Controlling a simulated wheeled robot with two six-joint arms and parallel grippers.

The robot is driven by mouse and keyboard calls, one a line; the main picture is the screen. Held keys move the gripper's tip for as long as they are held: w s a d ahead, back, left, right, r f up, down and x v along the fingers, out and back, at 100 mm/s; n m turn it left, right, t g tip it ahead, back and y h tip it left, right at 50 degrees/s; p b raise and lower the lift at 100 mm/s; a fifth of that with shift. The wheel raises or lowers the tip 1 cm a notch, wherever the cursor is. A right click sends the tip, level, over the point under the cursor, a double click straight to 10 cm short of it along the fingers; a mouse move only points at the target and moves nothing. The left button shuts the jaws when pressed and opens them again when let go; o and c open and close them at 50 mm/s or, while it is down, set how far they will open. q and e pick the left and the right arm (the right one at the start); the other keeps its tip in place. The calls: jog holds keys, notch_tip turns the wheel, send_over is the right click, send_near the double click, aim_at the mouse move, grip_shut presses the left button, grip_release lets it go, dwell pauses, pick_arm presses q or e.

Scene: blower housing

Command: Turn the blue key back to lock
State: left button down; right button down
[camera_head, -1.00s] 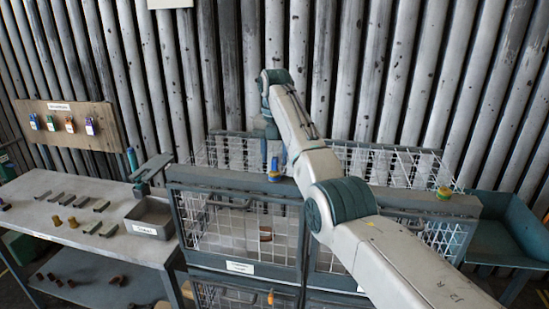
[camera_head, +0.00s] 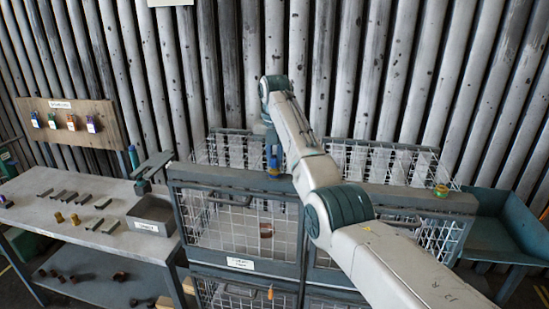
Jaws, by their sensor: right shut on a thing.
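A blue key (camera_head: 273,168) stands at the top front rail of the left wire cage (camera_head: 238,175). My right arm reaches in from the lower right, and its gripper (camera_head: 272,153) points down over this rail. The right gripper is shut on the blue key. The fingertips are small and partly merged with the key, so its exact turn angle cannot be told. The left cage door (camera_head: 240,228) looks closed, with a brown part behind its mesh. My left gripper is not in view.
A yellow, green and red piece (camera_head: 441,190) sits on the right cage's rail. A wooden board (camera_head: 105,137) with several coloured tags hangs at the left. A teal chute (camera_head: 505,225) stands at the right.

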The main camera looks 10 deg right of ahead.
jog(key=c, duration=1.3)
grip_release()
jog(key=shift+c, duration=0.2)
jog(key=shift+r, duration=0.1)
